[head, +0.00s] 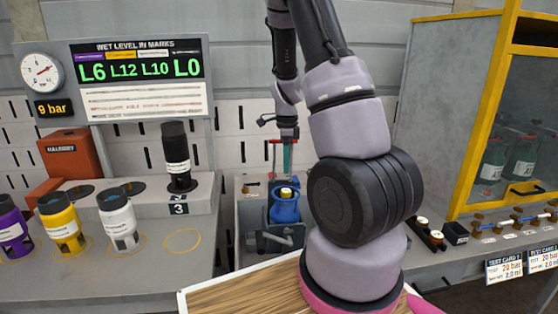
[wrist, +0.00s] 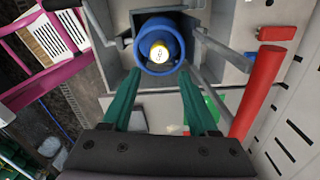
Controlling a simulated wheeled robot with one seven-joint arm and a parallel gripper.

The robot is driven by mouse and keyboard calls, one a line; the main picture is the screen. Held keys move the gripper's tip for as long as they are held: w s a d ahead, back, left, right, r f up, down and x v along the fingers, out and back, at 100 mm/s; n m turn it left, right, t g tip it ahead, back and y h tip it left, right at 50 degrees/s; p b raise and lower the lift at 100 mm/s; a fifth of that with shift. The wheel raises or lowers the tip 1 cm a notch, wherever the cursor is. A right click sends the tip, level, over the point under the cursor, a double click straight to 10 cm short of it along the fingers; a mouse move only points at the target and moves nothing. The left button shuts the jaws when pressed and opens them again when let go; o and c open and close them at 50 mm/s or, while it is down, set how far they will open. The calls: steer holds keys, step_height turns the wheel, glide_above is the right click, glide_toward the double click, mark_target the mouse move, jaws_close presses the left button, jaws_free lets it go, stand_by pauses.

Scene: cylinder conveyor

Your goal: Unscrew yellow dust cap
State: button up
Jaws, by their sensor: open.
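The yellow dust cap (head: 286,193) sits on top of a blue cylinder (head: 284,211) that stands upright in a grey holder. In the wrist view the cap (wrist: 159,52) shows a pale top inside the round collar of the blue cylinder (wrist: 143,67). My gripper (wrist: 160,76) is open, with its two green fingers spread apart on either side below the cap in the picture. It is empty and does not touch the cap. In the head view my gripper (head: 283,172) hangs above the cylinder, partly hidden by its wrist.
The grey holder (head: 250,216) surrounds the cylinder, with a pipe or bar close beside it. A red handle (wrist: 259,90) stands to the right in the wrist view. Black, white, yellow and purple canisters stand on the left bench, the white one here (head: 118,220).

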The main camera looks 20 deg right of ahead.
mark_target(286, 190)
step_height(286, 190, down, 10)
steer(key=shift+f, duration=0.1)
stand_by(0.4)
jaws_close()
